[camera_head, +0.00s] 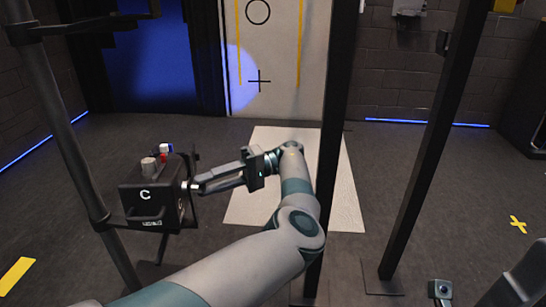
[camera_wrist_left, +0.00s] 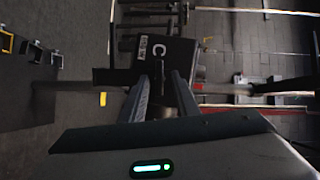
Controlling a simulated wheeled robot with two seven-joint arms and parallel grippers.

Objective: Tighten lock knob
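A black box marked C (camera_head: 146,205) is fixed to a dark post at the left. A grey knob (camera_head: 149,165) stands on its top, near a red button (camera_head: 163,156) and a blue-and-white part (camera_head: 166,148). A pale round knob (camera_head: 187,187) shows on the box's right side. My left gripper (camera_head: 198,185) reaches this side knob, with its fingertips at it. In the left wrist view the fingers (camera_wrist_left: 160,80) are apart, pointing at the box (camera_wrist_left: 168,52). Whether they grip the knob is unclear. My right gripper's fingers are not visible.
Dark upright posts (camera_head: 338,100) stand in the middle and at the right (camera_head: 432,140). A pale floor panel (camera_head: 345,195) lies beyond my left arm. A black handle (camera_head: 147,217) crosses the box's front. Open floor lies to the right.

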